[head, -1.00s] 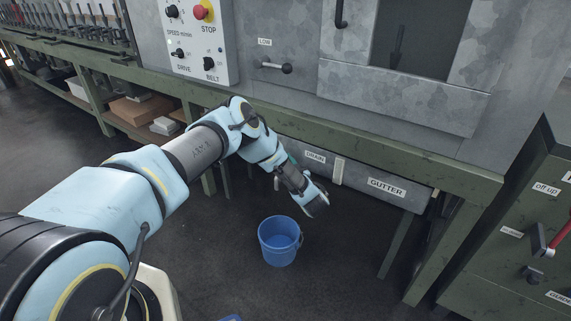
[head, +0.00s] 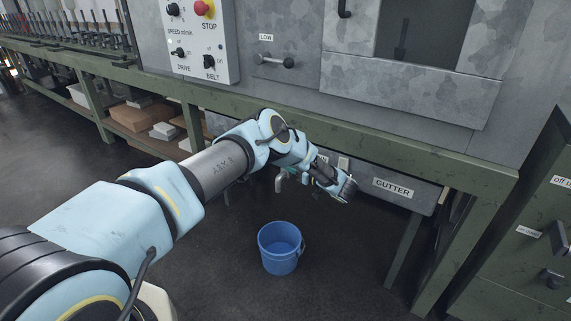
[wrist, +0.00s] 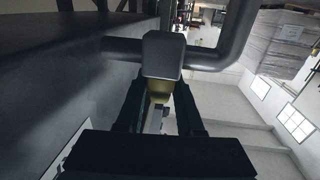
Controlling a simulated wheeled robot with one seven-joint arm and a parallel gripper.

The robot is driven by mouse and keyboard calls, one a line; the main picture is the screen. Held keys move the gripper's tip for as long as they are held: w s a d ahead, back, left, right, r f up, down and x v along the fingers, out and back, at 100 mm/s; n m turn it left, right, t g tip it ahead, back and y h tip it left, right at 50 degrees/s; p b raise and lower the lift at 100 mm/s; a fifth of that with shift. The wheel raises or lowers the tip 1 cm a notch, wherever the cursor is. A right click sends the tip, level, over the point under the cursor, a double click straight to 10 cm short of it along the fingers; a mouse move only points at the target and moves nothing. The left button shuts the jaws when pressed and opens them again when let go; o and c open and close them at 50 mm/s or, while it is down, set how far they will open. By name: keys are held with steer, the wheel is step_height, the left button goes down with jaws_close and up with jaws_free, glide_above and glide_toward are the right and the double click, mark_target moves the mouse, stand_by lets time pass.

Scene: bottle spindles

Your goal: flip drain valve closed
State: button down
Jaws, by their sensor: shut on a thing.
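My gripper (head: 345,190) is below the bench's front rail in the head view, just in front of the trough with the GUTTER label. In the wrist view my gripper (wrist: 161,112) is closed about a narrow pale and brass-coloured part, which I take to be the drain valve's handle (wrist: 158,98). A dark grey block (wrist: 163,55) sits at its far end, by a dark pipe (wrist: 204,61). In the head view my wrist and gripper hide the valve. I cannot tell the handle's exact angle.
A blue bucket (head: 280,248) stands on the floor below and left of my gripper. The green bench rail (head: 400,137) runs close above my forearm and gripper. A green cabinet (head: 520,240) stands at the right. The floor around the bucket is clear.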

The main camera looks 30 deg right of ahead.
steer(key=c, duration=0.7)
jaws_free()
steer(key=v, duration=1)
steer(key=shift+s+d, duration=0.15)
steer(key=shift+s, duration=0.15)
